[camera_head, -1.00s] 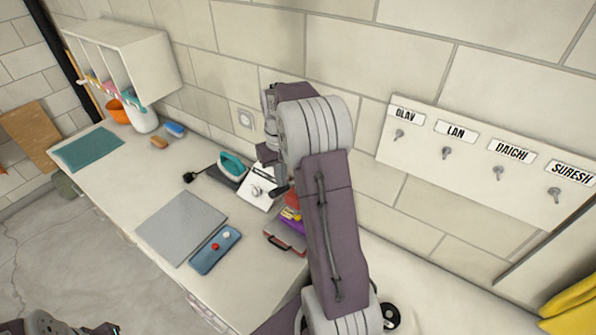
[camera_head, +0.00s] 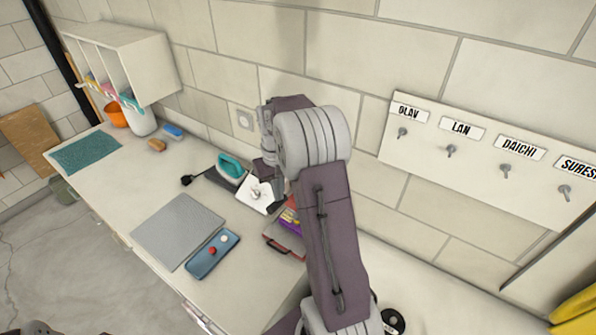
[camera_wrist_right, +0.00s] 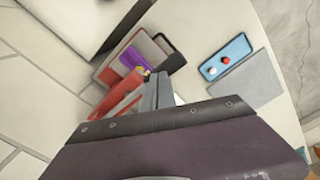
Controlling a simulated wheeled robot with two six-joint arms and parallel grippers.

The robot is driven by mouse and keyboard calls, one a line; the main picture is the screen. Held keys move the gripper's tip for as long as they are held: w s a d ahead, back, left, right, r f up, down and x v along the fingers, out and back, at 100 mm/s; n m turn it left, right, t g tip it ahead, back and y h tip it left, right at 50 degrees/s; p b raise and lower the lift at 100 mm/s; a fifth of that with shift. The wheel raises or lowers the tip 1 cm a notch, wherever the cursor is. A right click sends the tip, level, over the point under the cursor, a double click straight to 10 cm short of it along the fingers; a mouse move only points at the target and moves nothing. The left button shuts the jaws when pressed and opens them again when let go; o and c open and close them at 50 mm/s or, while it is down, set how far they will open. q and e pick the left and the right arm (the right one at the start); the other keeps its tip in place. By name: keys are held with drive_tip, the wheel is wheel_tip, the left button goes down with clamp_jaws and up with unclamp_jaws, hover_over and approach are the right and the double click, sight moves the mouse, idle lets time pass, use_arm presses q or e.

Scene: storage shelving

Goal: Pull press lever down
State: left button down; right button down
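I cannot clearly make out a press lever. A white square-faced device with a small grey knob or lever (camera_head: 256,193) stands on the counter near the wall. My right gripper (camera_head: 279,187) is just right of it, partly hidden by my own arm; I cannot tell whether they touch. In the right wrist view the gripper's grey fingers (camera_wrist_right: 157,91) lie close together, with nothing visible between them. A red object (camera_wrist_right: 121,101) is beside them. Only a dark sliver of my left arm or gripper shows at the bottom left edge of the head view.
A teal-topped iron-like object (camera_head: 230,166) is left of the white device. A grey board (camera_head: 178,231) and a blue tray (camera_head: 212,254) with red and white knobs lie in front. A red-edged case (camera_head: 284,241) with purple items is close by. Labelled hooks (camera_head: 451,150) hang at right.

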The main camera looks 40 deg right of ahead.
idle(0.3)
wheel_tip(320, 180, up, 17)
drive_tip(key=p, duration=1.6)
drive_tip(key=s+a+f+n+b, duration=0.1)
drive_tip(key=s+a+f+b, duration=0.1)
drive_tip(key=a+f+b, duration=0.6)
drive_tip(key=s+a+f+n+b, duration=0.2)
drive_tip(key=a+f+b, duration=0.1)
drive_tip(key=f+b, duration=0.85)
drive_tip(key=s+a+f+b, duration=0.2)
drive_tip(key=s+f+b, duration=0.1)
drive_tip(key=s+f, duration=0.2)
drive_tip(key=s+a+f+t+b, duration=0.1)
drive_tip(key=s+a+f+b, duration=0.1)
drive_tip(key=s+f, duration=0.3)
drive_tip(key=shift+a+f+b, duration=0.3)
drive_tip(key=shift+f+b, duration=0.2)
drive_tip(key=shift+f, duration=0.35)
